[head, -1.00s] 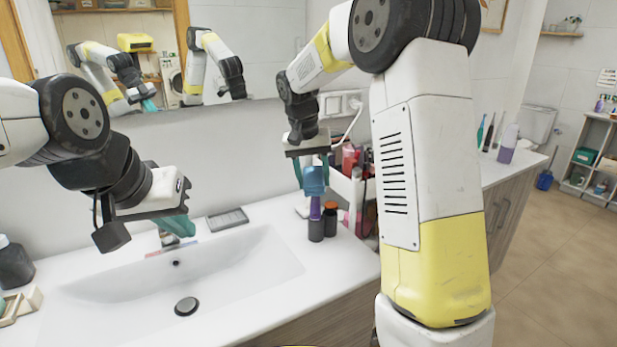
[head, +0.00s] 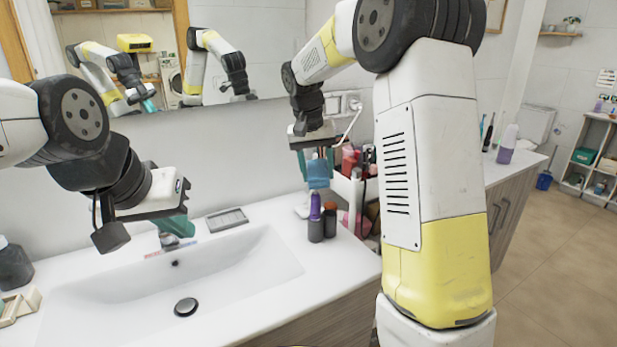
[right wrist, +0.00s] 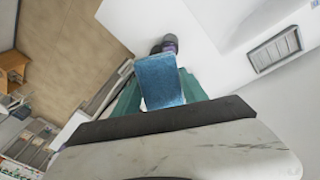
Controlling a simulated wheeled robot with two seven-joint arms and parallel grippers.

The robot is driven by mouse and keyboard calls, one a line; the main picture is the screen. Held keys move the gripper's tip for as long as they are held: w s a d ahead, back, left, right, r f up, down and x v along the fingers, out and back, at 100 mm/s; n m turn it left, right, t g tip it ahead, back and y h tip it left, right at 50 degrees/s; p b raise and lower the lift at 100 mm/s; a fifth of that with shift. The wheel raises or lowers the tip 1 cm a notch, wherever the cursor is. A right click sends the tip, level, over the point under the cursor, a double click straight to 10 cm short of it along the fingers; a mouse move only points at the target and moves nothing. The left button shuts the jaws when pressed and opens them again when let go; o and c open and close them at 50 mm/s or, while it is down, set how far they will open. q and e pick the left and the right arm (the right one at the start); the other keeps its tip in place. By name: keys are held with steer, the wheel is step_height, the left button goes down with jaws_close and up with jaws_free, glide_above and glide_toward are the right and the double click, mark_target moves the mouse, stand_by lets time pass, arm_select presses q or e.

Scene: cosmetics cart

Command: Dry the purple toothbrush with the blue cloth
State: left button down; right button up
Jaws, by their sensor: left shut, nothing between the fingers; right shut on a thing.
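My right gripper (head: 316,158) is shut on the blue cloth (head: 318,174), which hangs below its teal fingers. The cloth fills the middle of the right wrist view (right wrist: 160,82). A slim purple object that looks like the purple toothbrush (head: 315,204) stands upright in a dark cup (head: 316,232) on the counter right of the basin. The cloth is just above its top in the head view; I cannot tell whether they touch. In the right wrist view the purple part (right wrist: 169,45) shows beyond the cloth, partly hidden. My left gripper (head: 178,228) is shut and empty above the faucet.
A dark bottle (head: 330,221) stands right beside the cup. A dark bottle (head: 12,266) stands far left.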

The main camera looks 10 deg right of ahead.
steer(key=shift+r, duration=2.7)
